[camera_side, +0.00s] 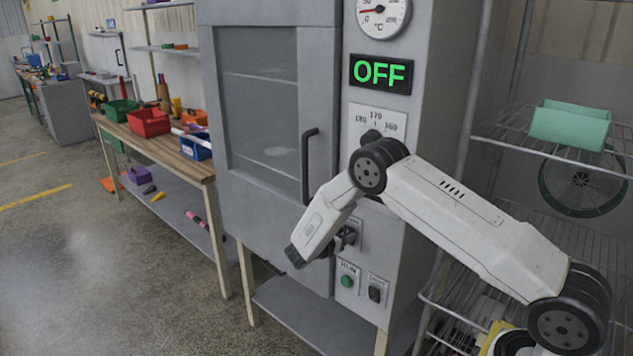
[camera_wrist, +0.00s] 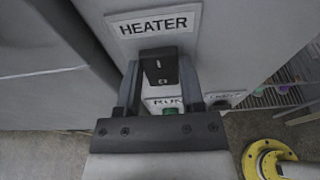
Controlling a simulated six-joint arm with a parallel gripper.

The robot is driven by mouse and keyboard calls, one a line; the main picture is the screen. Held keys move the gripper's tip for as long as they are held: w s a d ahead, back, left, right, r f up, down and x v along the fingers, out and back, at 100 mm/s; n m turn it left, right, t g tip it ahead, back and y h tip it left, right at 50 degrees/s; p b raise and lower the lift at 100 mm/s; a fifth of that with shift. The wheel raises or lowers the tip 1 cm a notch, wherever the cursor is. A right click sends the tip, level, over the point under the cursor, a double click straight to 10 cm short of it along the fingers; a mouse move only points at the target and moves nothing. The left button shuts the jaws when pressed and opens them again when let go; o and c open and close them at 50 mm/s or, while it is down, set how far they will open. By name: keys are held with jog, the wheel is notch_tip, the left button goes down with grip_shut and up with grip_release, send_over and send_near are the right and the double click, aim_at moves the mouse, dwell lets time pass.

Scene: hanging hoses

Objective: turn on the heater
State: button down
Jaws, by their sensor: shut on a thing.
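The heater cabinet (camera_side: 268,200) is a grey oven with a glass door, and its display (camera_side: 380,73) reads OFF in green. The black heater switch (camera_wrist: 160,66) sits under a HEATER label (camera_wrist: 153,24) in the wrist view. My gripper (camera_wrist: 160,80) has one finger on each side of the switch and is shut on it. In the side view my gripper (camera_side: 346,238) is at the control panel, where my arm hides part of the panel and most of the switch.
A green RUN button (camera_side: 347,282) and another black switch (camera_side: 375,293) are just below the heater switch. A dial (camera_side: 377,128) and a round gauge (camera_side: 383,14) are higher up. A wire rack (camera_side: 500,135) stands to the right, and a workbench (camera_side: 170,142) with bins to the left.

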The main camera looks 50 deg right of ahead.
jog(key=shift+c, duration=1)
grip_release()
jog(key=v, duration=0.8)
jog(key=s+a+r+m+t+y, duration=0.1)
jog(key=s+a+r+m+y, duration=0.1)
jog(key=s+a+m+y, duration=0.2)
jog(key=s+a+r+m+y, duration=0.3)
jog(key=s+m+y, duration=0.3)
jog(key=s+m, duration=0.2)
jog(key=s+a+r+m+t+y, duration=0.1)
jog(key=s+a+r+m+y, duration=0.2)
jog(key=s, duration=0.6)
jog(key=a+m+y, duration=0.1)
jog(key=m+y, duration=0.1)
jog(key=m, duration=0.1)
jog(key=shift+s+a+t, duration=0.2)
jog(key=shift+a+t, duration=0.1)
jog(key=shift+a, duration=0.05)
